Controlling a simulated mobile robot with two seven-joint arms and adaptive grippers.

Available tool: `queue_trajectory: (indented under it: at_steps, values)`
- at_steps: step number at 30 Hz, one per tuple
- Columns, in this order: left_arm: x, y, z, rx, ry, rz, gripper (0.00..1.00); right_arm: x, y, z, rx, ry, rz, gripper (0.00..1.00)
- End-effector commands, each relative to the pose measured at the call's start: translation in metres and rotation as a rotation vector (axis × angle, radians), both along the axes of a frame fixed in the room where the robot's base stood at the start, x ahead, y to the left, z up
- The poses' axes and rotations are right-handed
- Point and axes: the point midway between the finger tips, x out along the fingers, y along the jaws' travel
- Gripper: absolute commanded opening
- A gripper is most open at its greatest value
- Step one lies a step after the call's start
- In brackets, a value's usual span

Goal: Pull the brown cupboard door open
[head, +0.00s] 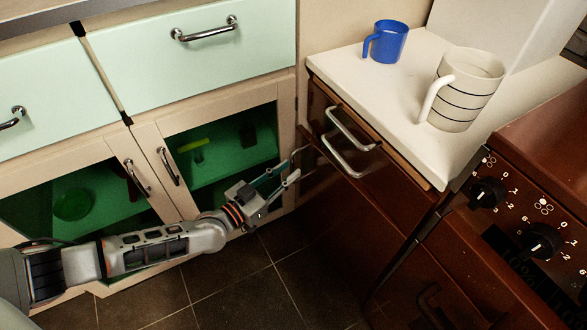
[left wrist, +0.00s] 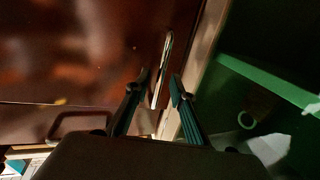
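The brown cupboard door (head: 325,185) is shut, below the white counter in the head view. Its glossy brown face fills the left of the left wrist view (left wrist: 70,60). A slim metal handle (left wrist: 162,65) stands on it near its edge. My left gripper (head: 296,165) is low in front of the cupboards, by the door's left part. In the left wrist view its two fingers (left wrist: 159,80) are apart, with the handle's lower part between their tips. I cannot tell whether they touch it. My right gripper is not in view.
Chrome handles (head: 350,128) sit on the brown front under the counter (head: 400,110). A blue mug (head: 385,42) and a striped white mug (head: 463,92) stand on top. A stove with knobs (head: 487,193) is at right. Green-lit glass cupboard doors (head: 222,150) adjoin at left.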

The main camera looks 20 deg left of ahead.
Motion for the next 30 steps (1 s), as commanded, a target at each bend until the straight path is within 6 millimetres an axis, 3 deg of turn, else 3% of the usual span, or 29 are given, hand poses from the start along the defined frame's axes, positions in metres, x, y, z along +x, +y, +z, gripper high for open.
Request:
queue_trajectory:
  at_steps: [6, 16, 17, 19, 20, 30]
  values:
    - [0.018, -0.007, -0.002, 0.0, 0.002, 0.001, 0.24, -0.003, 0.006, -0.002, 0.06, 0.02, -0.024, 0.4]
    - [0.022, -0.009, 0.0, 0.0, 0.001, 0.001, 0.24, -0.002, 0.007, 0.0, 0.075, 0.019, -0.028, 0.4]
    - [0.022, -0.009, 0.0, 0.0, 0.001, 0.001, 0.21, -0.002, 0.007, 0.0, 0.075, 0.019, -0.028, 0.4]
    - [0.022, -0.009, 0.0, 0.0, 0.001, 0.001, 0.03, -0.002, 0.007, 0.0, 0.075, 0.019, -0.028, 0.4]
    - [0.022, -0.009, 0.0, 0.0, 0.001, 0.001, 0.0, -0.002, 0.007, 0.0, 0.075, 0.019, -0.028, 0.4]
    - [0.02, -0.007, 0.001, -0.001, -0.001, 0.008, 0.0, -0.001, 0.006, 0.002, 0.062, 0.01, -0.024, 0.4]
